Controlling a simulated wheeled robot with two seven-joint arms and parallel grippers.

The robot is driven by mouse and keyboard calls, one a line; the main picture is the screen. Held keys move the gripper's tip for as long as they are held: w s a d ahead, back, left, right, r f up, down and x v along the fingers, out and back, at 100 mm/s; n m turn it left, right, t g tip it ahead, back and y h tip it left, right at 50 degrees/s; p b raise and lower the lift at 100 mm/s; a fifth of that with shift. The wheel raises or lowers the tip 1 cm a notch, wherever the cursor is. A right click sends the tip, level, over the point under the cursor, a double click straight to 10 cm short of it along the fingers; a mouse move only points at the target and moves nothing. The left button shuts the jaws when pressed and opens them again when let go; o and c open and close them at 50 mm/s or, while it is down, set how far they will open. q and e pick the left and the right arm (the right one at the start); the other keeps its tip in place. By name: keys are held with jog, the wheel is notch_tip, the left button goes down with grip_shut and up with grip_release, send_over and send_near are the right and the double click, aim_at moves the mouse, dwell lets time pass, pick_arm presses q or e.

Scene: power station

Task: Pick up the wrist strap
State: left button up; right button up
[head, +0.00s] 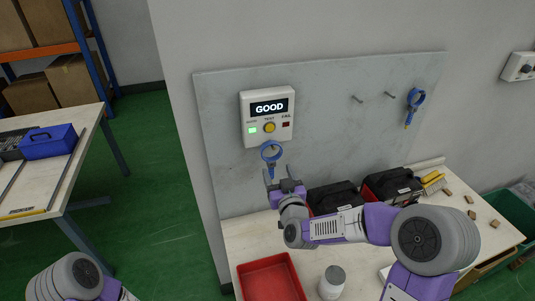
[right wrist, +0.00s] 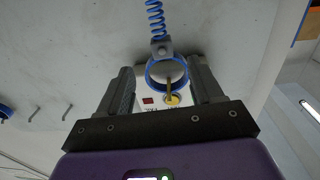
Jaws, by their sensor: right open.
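A blue wrist strap (head: 271,152) shows as a ring just below the white tester (head: 267,117), which reads GOOD, on the grey wall panel. In the right wrist view the strap's ring (right wrist: 151,72) and blue coiled cord (right wrist: 155,18) show, with the ring between the two fingers. My right gripper (head: 279,174) is open, with its fingers apart on either side of the strap. I cannot tell whether a finger touches it. A second blue strap (head: 416,96) hangs at the panel's right. My left gripper is out of view; only part of that arm shows at bottom left.
The bench below holds a red tray (head: 270,279), a white bottle (head: 332,281), black cases (head: 391,185), a yellow-handled brush (head: 433,181) and small wooden blocks (head: 470,200). Two bare pegs (head: 357,99) stick out of the panel. Another table with a blue toolbox (head: 48,141) stands at left.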

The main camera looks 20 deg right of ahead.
aim_at(271, 160)
jog(key=shift+w+f, duration=0.1)
jog(key=shift+w, duration=0.65)
jog(key=w, duration=0.4)
jog(key=shift+w+a+f, duration=0.15)
jog(key=shift+a+f, duration=0.05)
jog(key=shift+f, duration=0.2)
jog(key=shift+w, duration=0.35)
grip_shut()
jog(key=shift+r, duration=1)
jog(key=s+b, duration=0.9)
jog(key=s, duration=0.9)
jog(key=shift+a+f, duration=0.15)
jog(key=shift+f, duration=0.1)
